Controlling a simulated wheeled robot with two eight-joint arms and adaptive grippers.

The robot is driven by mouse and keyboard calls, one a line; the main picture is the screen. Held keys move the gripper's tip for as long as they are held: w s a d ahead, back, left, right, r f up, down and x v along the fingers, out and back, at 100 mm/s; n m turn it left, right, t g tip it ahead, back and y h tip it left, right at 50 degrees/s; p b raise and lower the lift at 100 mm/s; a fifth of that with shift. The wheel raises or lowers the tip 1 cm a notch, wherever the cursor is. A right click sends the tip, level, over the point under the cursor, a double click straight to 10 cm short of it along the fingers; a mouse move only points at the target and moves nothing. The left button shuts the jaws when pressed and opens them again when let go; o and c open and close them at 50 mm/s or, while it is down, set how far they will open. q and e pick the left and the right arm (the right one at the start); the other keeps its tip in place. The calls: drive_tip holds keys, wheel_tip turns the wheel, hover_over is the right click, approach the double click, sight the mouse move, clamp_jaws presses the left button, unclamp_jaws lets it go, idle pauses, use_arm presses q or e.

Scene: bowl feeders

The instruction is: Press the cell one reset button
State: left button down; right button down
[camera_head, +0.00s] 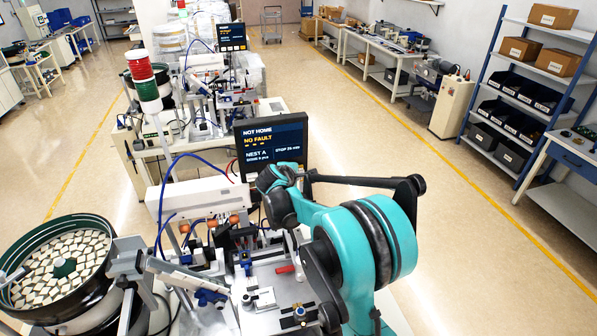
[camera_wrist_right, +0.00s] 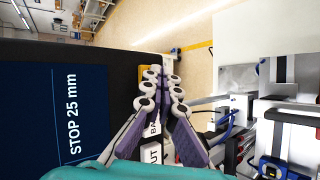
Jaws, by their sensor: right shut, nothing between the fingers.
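The cell monitor (camera_head: 271,142) stands on the near bench and reads NOT HOME, NO FAULT, NEST A and STOP 25 mm. Its dark screen (camera_wrist_right: 50,115) fills the left of the right wrist view, turned sideways. My right gripper (camera_wrist_right: 161,75) is shut and empty, its fingers over the panel strip beside the screen. White labels (camera_wrist_right: 153,145), partly covered, and a small yellow piece (camera_wrist_right: 144,76) show by the fingers. I cannot make out the reset button; the fingers may hide it. In the head view my right arm's wrist covers the monitor's lower right. My left gripper is not in view.
A bowl feeder (camera_head: 62,262) full of pale parts stands at the near left. Fixtures and a metal plate (camera_head: 262,298) lie below the monitor. A second cell (camera_head: 205,75) stands behind. The aisle floor (camera_head: 470,215) at the right is clear.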

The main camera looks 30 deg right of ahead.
idle(0.5)
drive_tip(key=shift+s+a, duration=0.2)
drive_tip(key=shift+s, duration=0.6)
drive_tip(key=s, duration=0.2)
drive_tip(key=s+a, duration=0.1)
drive_tip(key=s, duration=0.2)
drive_tip(key=shift+b, duration=0.35)
drive_tip(key=shift+w, duration=0.1)
drive_tip(key=s+r+p, duration=0.3)
drive_tip(key=r+p, duration=0.1)
drive_tip(key=r, duration=0.2)
drive_tip(key=shift+a, duration=0.4)
